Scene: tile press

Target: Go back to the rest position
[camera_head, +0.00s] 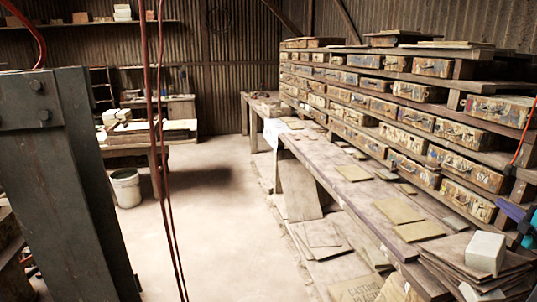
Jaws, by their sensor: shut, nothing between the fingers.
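My gripper does not show clearly in the head view. A small purple and blue part (514,213) juts in at the right edge, cut off by the frame, and I cannot tell what it is. No fingertips can be made out. A large dark steel upright with bolts (75,180) stands close on the left. A long wooden workbench (345,190) runs along the right, with flat tiles (398,210) lying on it.
A drawer rack (420,120) stands above the bench. A white block (486,252) sits on stacked boards at the lower right. Thin red lines (160,150) hang left of centre. A bucket (126,188) stands near a back table. The middle floor (215,220) is clear.

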